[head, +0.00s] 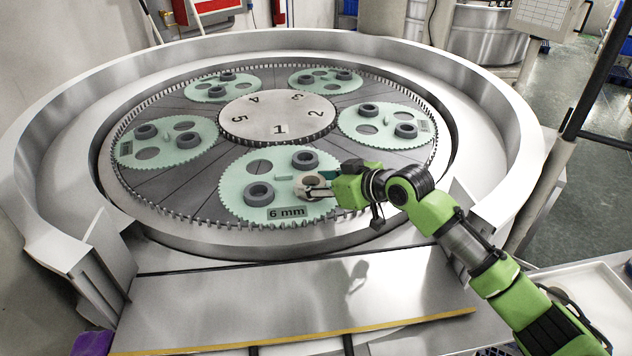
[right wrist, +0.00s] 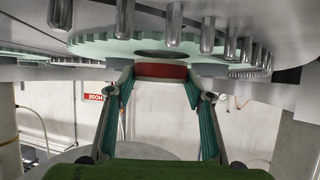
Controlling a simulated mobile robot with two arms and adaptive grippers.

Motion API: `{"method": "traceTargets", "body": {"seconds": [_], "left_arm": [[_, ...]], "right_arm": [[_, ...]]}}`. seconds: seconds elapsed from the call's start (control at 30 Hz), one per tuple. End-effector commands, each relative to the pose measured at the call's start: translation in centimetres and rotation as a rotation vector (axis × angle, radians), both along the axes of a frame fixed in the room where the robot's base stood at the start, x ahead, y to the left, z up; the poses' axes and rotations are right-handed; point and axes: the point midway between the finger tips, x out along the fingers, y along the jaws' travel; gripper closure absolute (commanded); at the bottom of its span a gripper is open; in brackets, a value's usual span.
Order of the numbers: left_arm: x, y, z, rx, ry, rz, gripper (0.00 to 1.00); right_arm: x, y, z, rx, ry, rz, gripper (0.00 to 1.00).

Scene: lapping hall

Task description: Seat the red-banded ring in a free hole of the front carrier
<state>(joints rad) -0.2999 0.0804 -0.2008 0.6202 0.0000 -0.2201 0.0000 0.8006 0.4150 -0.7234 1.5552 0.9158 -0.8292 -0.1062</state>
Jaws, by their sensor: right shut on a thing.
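The front carrier (head: 235,184) is a pale green toothed disc labelled 6 mm. Two dark grey rings sit on it, one at the back right (head: 305,160) and one at the front left (head: 258,194). An open hole (head: 259,167) shows at its back left. My right gripper (head: 313,188) is shut on the red-banded ring (right wrist: 160,71) at the carrier's right side. In the right wrist view the ring lies between the fingertips, close to a dark hole (right wrist: 163,54) in the carrier; I cannot tell whether it touches. My left gripper is not in view.
Other green carriers with grey rings stand around the numbered centre disc (head: 277,113). A raised metal rim (head: 60,130) surrounds the machine, open at the front. A flat metal shelf (head: 230,300) lies before it. A white tray (head: 595,290) is at right.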

Motion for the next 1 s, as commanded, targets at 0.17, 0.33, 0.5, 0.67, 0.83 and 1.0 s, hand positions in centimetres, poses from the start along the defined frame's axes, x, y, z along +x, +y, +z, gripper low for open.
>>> {"method": "traceTargets", "body": {"seconds": [0.17,0.33,0.5,0.67,0.83,1.0], "left_arm": [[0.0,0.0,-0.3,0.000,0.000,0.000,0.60],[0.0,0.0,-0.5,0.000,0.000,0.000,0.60],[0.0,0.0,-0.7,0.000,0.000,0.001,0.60],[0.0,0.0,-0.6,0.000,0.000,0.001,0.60],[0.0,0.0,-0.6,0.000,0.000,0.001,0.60],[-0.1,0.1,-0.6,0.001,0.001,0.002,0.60]], "right_arm": [[0.0,0.0,-0.4,0.001,-0.001,0.000,0.84],[0.0,0.0,-0.9,0.001,-0.001,0.000,0.84],[0.0,0.0,-1.3,0.002,-0.002,0.000,0.84],[0.0,0.0,-1.2,0.002,-0.002,0.000,0.33],[0.0,0.0,-1.3,0.001,-0.001,0.000,0.33],[-0.2,-0.2,-1.3,-0.001,0.001,0.000,0.33]]}}
